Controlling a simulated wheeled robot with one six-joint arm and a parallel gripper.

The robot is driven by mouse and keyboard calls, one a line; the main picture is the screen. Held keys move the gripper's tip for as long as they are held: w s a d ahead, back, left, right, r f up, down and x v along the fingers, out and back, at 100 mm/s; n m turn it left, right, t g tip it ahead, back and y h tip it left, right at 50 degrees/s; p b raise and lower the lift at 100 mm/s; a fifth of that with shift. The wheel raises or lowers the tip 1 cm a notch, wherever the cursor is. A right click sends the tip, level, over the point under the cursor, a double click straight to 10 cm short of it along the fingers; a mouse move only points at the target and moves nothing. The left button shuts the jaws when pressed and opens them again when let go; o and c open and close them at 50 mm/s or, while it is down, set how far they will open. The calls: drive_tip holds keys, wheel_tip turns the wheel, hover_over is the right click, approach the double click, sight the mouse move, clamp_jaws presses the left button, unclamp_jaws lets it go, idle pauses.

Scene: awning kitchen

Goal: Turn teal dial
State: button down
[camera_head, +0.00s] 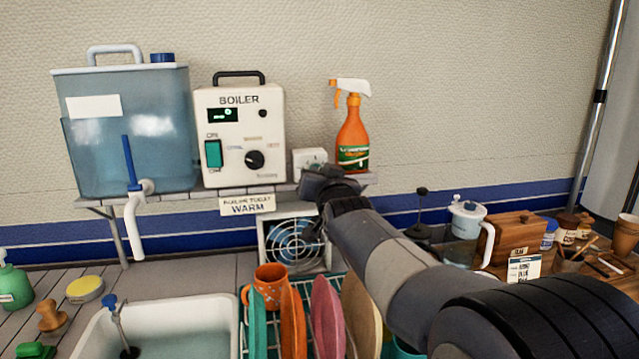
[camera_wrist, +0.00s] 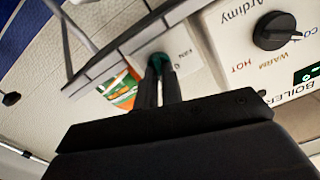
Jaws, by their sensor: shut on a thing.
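The teal dial (camera_wrist: 160,59) is on the front of a small white box (camera_wrist: 172,38) in the wrist view, just beyond my fingertips. My gripper (camera_wrist: 160,74) is shut on the dial, and the two dark fingers hide part of it. In the head view the white box (camera_head: 309,157) stands on the shelf between the boiler and the spray bottle. My gripper (camera_head: 322,178) is in front of the box there and hides its lower part. The dial's exact angle cannot be told.
The boiler (camera_head: 240,118), with a black knob (camera_head: 255,159) and a teal switch (camera_head: 213,154), stands left of the box. An orange spray bottle (camera_head: 352,135) stands close on the right. A fan (camera_head: 293,243) and dish rack with plates are below. A water tank (camera_head: 120,160) is further left.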

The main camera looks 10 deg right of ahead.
drive_tip(key=m, duration=0.8)
drive_tip(key=shift+d+f+m, duration=0.1)
drive_tip(key=shift+m, duration=0.2)
idle(0.4)
drive_tip(key=c, duration=1.6)
unclamp_jaws()
drive_tip(key=shift+o, duration=0.2)
drive_tip(key=shift+s, duration=0.1)
drive_tip(key=s, duration=1)
drive_tip(key=shift+s, duration=0.3)
drive_tip(key=shift+w, duration=0.1)
